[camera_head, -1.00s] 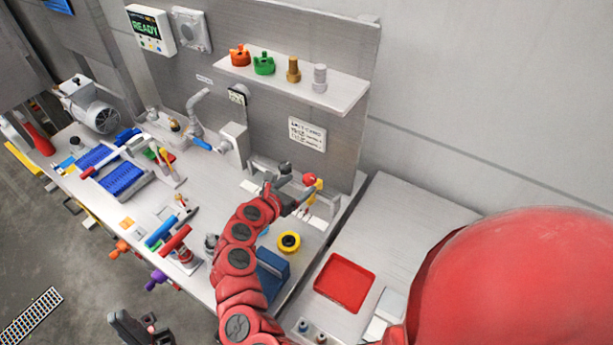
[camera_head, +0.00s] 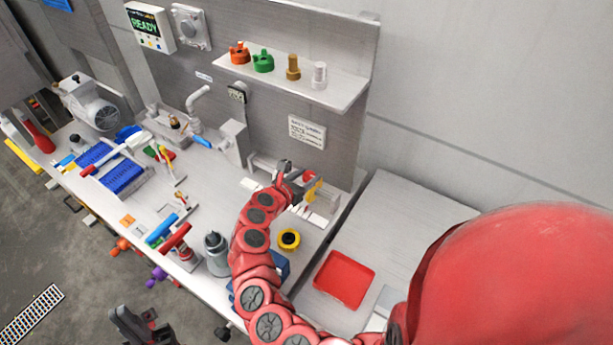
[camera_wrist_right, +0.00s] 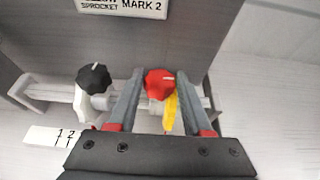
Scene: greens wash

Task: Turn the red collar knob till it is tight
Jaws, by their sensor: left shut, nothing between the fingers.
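The red collar knob (camera_wrist_right: 159,83) shows in the right wrist view, with a white mark pointing right and a yellow piece (camera_wrist_right: 171,110) below it. It shows small in the head view (camera_head: 309,176), partly hidden by my right gripper. My right gripper (camera_head: 296,176) is at the knob. In the right wrist view its fingers (camera_wrist_right: 158,76) stand apart on either side of the knob, with a small gap at the left; contact at the right is unclear. My left gripper (camera_head: 142,328) is shut and empty, low over the floor in front of the bench.
A black knob (camera_wrist_right: 94,77) sits left of the red one on the same fixture. A yellow ring (camera_head: 289,240) and a red tray (camera_head: 344,280) lie nearer. Bench tools crowd the left.

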